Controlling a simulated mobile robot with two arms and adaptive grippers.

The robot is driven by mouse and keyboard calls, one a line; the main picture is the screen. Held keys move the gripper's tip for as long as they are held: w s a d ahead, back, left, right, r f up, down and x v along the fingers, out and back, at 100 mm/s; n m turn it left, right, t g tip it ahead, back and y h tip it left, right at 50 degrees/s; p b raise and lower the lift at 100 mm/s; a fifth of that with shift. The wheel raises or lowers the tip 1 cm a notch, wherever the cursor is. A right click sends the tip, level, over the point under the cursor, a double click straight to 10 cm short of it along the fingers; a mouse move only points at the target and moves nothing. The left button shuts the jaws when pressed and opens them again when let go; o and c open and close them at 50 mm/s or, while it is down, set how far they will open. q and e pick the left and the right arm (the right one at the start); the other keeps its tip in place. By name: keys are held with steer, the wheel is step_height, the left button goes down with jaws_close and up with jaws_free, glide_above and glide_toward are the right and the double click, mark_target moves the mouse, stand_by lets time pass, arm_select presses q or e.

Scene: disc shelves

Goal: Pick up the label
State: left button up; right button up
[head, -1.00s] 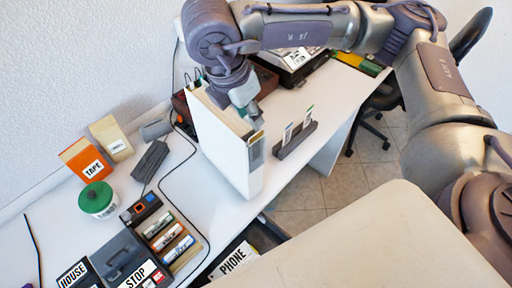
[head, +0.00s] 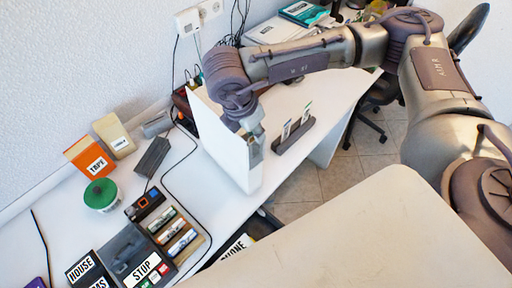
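Two small white upright cards with green tops, which look like labels, stand in a dark slotted holder (head: 294,136) on the white desk. One label (head: 286,130) is nearer and the other label (head: 306,113) is farther back. My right gripper (head: 256,130) points down at the upper front edge of a white upright box (head: 226,145), left of the holder. Its fingers are small and partly merge with the box edge, so I cannot tell whether they are open or touch anything. My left gripper is not in view.
On the left of the desk (head: 280,178) are an orange TAPE box (head: 88,156), a green-lidded tub (head: 101,194), a dark stapler-like object (head: 151,157), several markers and word signs. A cable crosses the desk. A beige surface (head: 370,235) fills the front right.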

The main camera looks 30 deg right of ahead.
jaws_close()
steer(key=shift+r, duration=0.1)
steer(key=shift+r+b, duration=0.3)
steer(key=shift+r, duration=0.05)
step_height(320, 180, up, 9)
steer(key=b, duration=0.2)
steer(key=shift+b, duration=0.4)
steer(key=shift+r, duration=0.1)
